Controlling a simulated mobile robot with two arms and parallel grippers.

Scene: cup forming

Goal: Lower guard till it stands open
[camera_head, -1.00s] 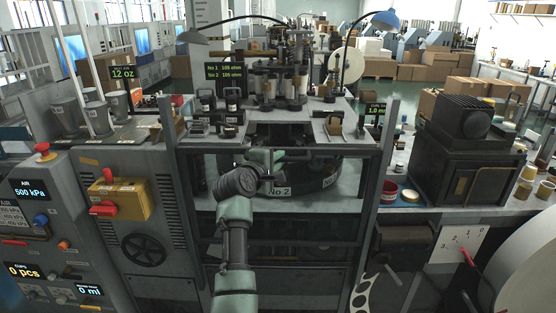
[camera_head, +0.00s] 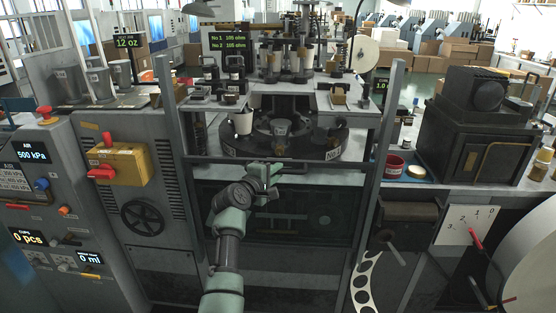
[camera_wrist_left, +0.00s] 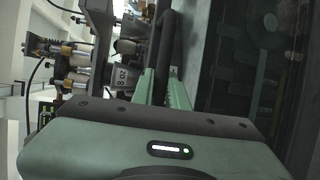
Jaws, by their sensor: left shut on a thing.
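The guard (camera_head: 320,205) is a dark see-through panel between the two grey posts of the cup machine. Its top bar (camera_head: 325,163) now lies below the round turret table (camera_head: 325,148), which shows uncovered above it. My left gripper (camera_head: 276,179) is at the guard's upper edge, near the middle. In the left wrist view its two green fingers (camera_wrist_left: 164,90) are shut on the dark handle bar (camera_wrist_left: 167,45) of the guard. The exact contact is partly hidden by the gripper body. My right gripper is not in view.
A control cabinet with a yellow box and red handle (camera_head: 118,163) is close on the left. A black heater-like unit (camera_head: 478,125) and a red tin (camera_head: 394,167) stand on the right bench.

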